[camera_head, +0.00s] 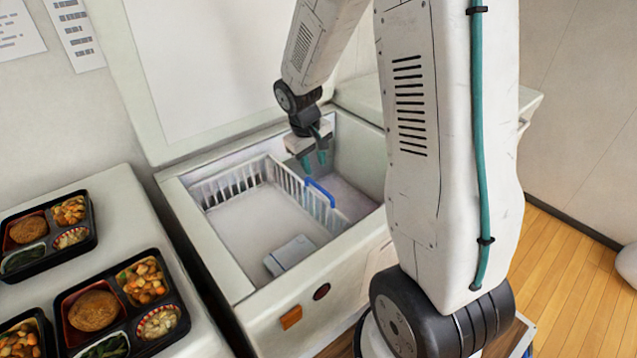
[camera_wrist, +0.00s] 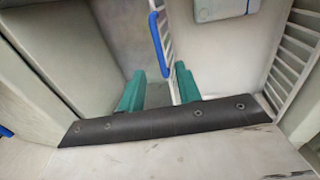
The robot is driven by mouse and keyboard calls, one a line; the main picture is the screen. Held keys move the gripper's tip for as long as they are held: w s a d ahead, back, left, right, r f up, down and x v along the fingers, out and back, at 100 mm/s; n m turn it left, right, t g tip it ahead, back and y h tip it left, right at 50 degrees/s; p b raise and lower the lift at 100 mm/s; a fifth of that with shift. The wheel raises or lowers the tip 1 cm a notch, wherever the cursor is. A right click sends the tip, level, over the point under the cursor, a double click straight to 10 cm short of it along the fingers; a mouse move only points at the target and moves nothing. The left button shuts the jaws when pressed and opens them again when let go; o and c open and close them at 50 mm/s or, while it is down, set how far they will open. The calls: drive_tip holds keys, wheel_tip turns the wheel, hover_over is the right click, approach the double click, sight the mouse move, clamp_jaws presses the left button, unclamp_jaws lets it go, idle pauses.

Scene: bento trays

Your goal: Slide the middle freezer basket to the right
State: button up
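A white wire basket (camera_head: 235,182) sits inside the open chest freezer (camera_head: 232,270), towards the left. Its right wall carries a blue handle (camera_head: 319,192), which also shows in the wrist view (camera_wrist: 159,44). My gripper (camera_head: 313,160) is open and points down into the freezer, near the far end of that handle. In the wrist view its teal fingers (camera_wrist: 160,74) are apart, one on each side of the basket's handle wall in the picture. I cannot tell whether they touch the wall. Only this one basket shows clearly; my arm hides part of the freezer's right side.
A grey package (camera_head: 290,254) lies in the basket. The freezer space right of the handle wall looks empty. The raised lid (camera_head: 225,65) stands behind. Bento trays (camera_head: 125,305) lie on a counter to the left. In the wrist view, a blue strip (camera_wrist: 6,132) shows at the left edge.

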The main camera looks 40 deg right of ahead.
sight(320, 187)
drive_tip(key=f, duration=0.3)
drive_tip(key=d+f, duration=0.1)
drive_tip(key=f, duration=0.2)
drive_tip(key=d+f, duration=0.1)
drive_tip(key=f, duration=0.2)
drive_tip(key=shift+w, duration=0.25)
clamp_jaws()
